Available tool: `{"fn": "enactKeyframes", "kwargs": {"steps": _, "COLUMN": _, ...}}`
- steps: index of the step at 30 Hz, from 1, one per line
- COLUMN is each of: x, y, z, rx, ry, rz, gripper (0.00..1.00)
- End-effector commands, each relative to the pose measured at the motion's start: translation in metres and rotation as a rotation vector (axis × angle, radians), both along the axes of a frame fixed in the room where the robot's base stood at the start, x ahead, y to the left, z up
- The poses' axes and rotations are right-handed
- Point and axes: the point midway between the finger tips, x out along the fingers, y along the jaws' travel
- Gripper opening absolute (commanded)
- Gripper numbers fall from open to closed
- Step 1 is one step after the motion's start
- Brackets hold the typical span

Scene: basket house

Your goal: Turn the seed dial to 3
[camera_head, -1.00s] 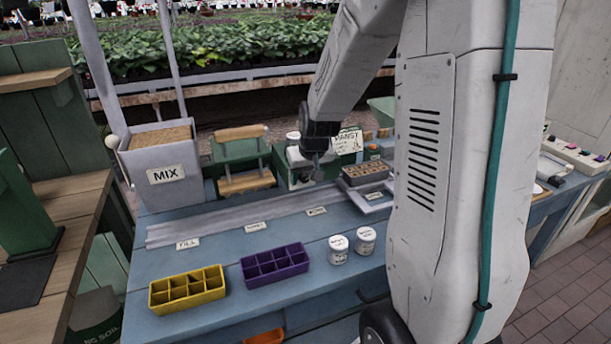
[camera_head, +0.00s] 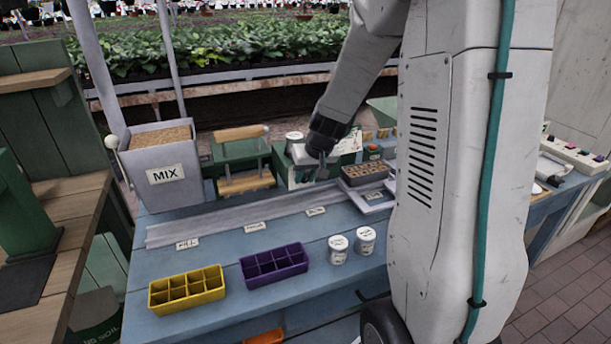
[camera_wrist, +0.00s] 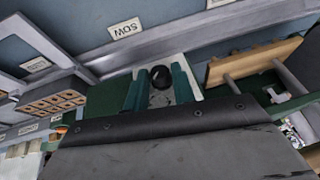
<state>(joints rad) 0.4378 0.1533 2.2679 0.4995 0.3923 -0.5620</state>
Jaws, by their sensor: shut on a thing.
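The seed dial shows as a round black knob (camera_wrist: 161,77) on a pale plate in the wrist view. My gripper (camera_wrist: 160,90) has its two teal fingers on either side of the knob and is shut on it. In the head view my gripper (camera_head: 322,170) is at the green seed box (camera_head: 293,172) behind the rail. The dial's numbers and pointer cannot be read in either view, and the knob is hidden in the head view.
A seed tray (camera_head: 366,172) stands just right of the gripper. A wooden-barred press frame (camera_head: 243,160) stands to its left. A metal rail (camera_head: 235,220) runs in front. Yellow (camera_head: 187,290) and purple (camera_head: 274,263) trays and two white tubs (camera_head: 339,249) stand on the blue bench.

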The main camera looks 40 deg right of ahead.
Motion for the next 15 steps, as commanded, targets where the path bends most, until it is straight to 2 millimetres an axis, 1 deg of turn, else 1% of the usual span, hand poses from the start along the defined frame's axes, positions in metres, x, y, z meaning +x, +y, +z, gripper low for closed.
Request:
{"fn": "enactKeyframes", "kwargs": {"steps": 5, "x": -0.0008, "y": -0.0003, "z": -0.0009, "rx": 0.000, "ry": 0.002, "rz": -0.001, "gripper": 0.03}}
{"fn": "enactKeyframes", "kwargs": {"steps": 6, "x": -0.0008, "y": -0.0003, "z": -0.0009, "rx": 0.000, "ry": 0.002, "rz": -0.001, "gripper": 0.37}}
{"fn": "enactKeyframes", "kwargs": {"steps": 7, "x": -0.0008, "y": -0.0002, "z": -0.0008, "rx": 0.000, "ry": 0.002, "rz": -0.001, "gripper": 0.45}}
{"fn": "enactKeyframes", "kwargs": {"steps": 8, "x": -0.0006, "y": -0.0001, "z": -0.0007, "rx": -0.001, "ry": 0.001, "rz": 0.000, "gripper": 0.47}}
{"fn": "enactKeyframes", "kwargs": {"steps": 15, "x": 0.0000, "y": 0.0007, "z": 0.0001, "rx": -0.001, "ry": 0.000, "rz": 0.001, "gripper": 0.47}}
